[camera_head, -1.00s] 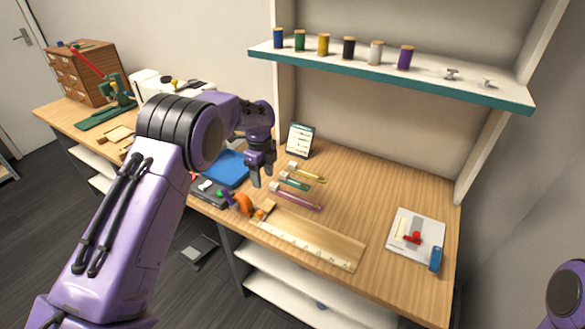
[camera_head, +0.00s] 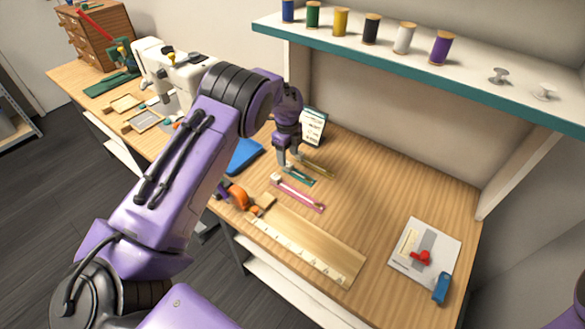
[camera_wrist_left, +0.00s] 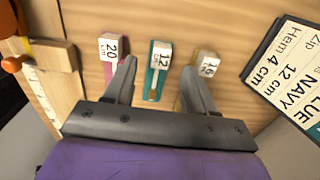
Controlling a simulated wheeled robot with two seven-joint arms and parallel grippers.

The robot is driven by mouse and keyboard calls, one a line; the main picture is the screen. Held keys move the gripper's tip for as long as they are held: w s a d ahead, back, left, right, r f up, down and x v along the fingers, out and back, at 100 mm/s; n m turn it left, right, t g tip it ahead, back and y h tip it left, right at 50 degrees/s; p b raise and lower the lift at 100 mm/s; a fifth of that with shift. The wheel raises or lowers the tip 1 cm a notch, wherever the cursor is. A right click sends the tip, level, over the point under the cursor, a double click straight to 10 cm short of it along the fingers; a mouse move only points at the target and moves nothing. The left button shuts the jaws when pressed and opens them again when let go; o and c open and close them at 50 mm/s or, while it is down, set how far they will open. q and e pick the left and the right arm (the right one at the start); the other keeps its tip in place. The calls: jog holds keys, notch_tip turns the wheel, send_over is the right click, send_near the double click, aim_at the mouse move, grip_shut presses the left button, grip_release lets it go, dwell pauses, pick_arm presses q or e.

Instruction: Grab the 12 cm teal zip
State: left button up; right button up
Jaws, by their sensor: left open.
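The teal zip (camera_wrist_left: 157,72) lies on the wooden table with a white tag marked 12 at its end. In the left wrist view it sits between the two fingers of my open left gripper (camera_wrist_left: 160,78), and nothing is held. In the head view the teal zip (camera_head: 300,177) lies just by the fingertips of my left gripper (camera_head: 290,162). A pink zip (camera_wrist_left: 112,55) tagged 20 lies on one side, and a yellow zip (camera_wrist_left: 203,66) tagged 16 on the other, each close to a finger. My right gripper is not in view.
An order card (camera_head: 313,126) stands behind the zips; its text includes 12 cm and NAVY BLUE. A long ruler (camera_head: 298,250) and orange-handled tool (camera_head: 236,195) lie nearer the front. A white board (camera_head: 425,252) lies right. A spool shelf (camera_head: 420,72) overhangs the back.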

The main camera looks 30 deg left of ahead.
aim_at(288, 164)
pick_arm(q)
notch_tip(288, 164, down, 4)
jog(key=shift+w+f+p, duration=0.1)
jog(key=shift+w+p, duration=0.05)
jog(key=shift+p, duration=0.35)
grip_shut()
